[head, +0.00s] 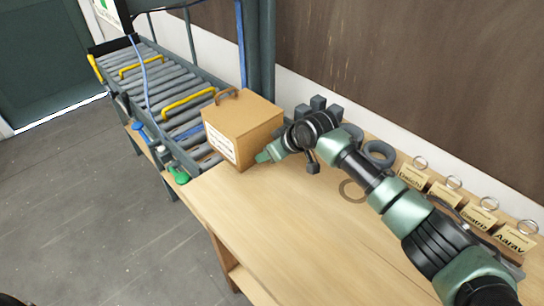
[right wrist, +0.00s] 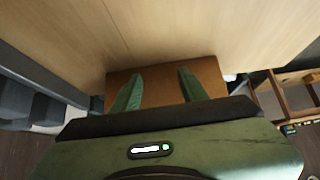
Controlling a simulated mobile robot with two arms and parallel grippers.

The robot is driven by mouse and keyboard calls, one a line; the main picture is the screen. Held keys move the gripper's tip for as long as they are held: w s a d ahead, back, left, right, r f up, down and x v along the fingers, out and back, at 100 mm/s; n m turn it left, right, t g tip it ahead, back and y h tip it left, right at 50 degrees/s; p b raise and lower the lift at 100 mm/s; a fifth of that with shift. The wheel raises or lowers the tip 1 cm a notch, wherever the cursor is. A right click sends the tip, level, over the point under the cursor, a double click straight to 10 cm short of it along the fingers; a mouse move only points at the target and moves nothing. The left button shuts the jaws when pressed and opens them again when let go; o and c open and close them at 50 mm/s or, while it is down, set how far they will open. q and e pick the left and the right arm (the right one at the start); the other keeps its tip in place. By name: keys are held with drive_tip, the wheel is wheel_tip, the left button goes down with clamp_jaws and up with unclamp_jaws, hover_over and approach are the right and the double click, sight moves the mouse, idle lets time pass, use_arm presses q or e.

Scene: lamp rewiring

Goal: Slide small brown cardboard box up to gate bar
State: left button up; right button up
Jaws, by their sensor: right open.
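A small brown cardboard box (head: 243,125) with a white label and a brown handle on top sits at the table's far left end, beside the roller conveyor. My right gripper (head: 264,156) is at the box's right side, close to its lower part; I cannot tell if it touches. In the right wrist view the open fingers (right wrist: 160,73) are apart in front of the brown box face (right wrist: 158,92), with nothing held. Yellow bars (head: 188,101) cross the conveyor beyond the box; I cannot tell which is the gate bar. My left gripper is out of view.
The roller conveyor (head: 150,75) runs away to the upper left. Grey rings (head: 379,153) and dark blocks lie along the wall behind my right arm. Several name cards (head: 412,176) with rings stand at the right. The table's front middle (head: 270,220) is clear.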

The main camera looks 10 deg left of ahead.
sight(256, 143)
drive_tip(key=w+a+b, duration=0.1)
drive_tip(key=a+b, duration=0.1)
drive_tip(key=b, duration=0.1)
drive_tip(key=w+a+b, duration=0.1)
drive_tip(key=a, duration=0.1)
drive_tip(key=shift+w+f+b, duration=0.3)
drive_tip(key=shift+w+f, duration=0.05)
drive_tip(key=shift+f, duration=0.05)
drive_tip(key=shift+w+a+r+b, duration=0.2)
drive_tip(key=shift+a+r+b, duration=0.05)
drive_tip(key=shift+a+b, duration=0.15)
drive_tip(key=shift+r, duration=0.1)
